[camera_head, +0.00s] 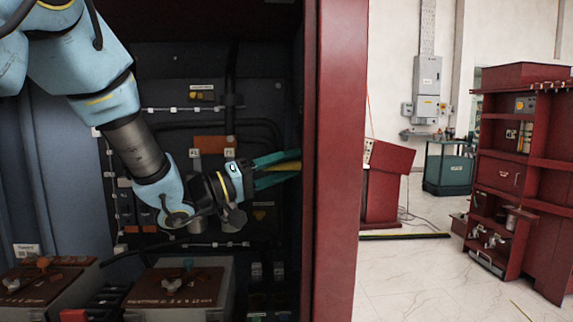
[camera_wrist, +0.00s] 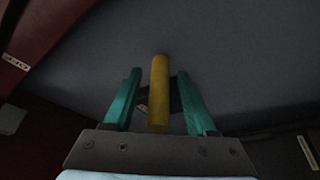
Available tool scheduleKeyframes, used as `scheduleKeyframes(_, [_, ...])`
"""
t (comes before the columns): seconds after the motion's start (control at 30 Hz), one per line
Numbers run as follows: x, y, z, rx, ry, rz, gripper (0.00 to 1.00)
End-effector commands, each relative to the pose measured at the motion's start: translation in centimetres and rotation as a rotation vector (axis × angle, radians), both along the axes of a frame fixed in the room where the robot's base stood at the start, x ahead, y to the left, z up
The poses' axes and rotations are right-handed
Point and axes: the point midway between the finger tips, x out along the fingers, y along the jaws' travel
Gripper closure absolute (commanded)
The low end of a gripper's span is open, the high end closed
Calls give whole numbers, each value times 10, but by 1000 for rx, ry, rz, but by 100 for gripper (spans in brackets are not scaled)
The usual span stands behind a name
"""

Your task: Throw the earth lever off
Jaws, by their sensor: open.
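The earth lever shows as a yellow bar (camera_wrist: 159,100) in the wrist view. It stands between the two green fingers of my gripper (camera_wrist: 159,75), with a gap on each side. In the head view my gripper (camera_head: 284,167) reaches right inside the dark cabinet, close to the red door post. The yellow lever (camera_head: 291,167) shows there between the fingers, pointing to the right. My fingers are open around the lever, and I see no contact. The lever's mount is not clear in either view.
The red cabinet post (camera_head: 340,150) stands just right of my gripper. Behind my arm is a dark panel with cables and an orange block (camera_head: 213,143). Boxes with brown tops (camera_head: 178,287) sit below. Free floor (camera_head: 420,285) lies outside to the right.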

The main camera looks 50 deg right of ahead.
Motion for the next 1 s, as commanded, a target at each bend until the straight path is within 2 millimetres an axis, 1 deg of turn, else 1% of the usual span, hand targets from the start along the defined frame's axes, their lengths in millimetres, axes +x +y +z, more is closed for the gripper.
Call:
scheduleKeyframes(0.1, [0,0,0,0,0,0,43])
scheduleKeyframes(0.6, [0,0,0,0,0,0,99])
scheduleKeyframes(1.0, [0,0,0,0,0,0,100])
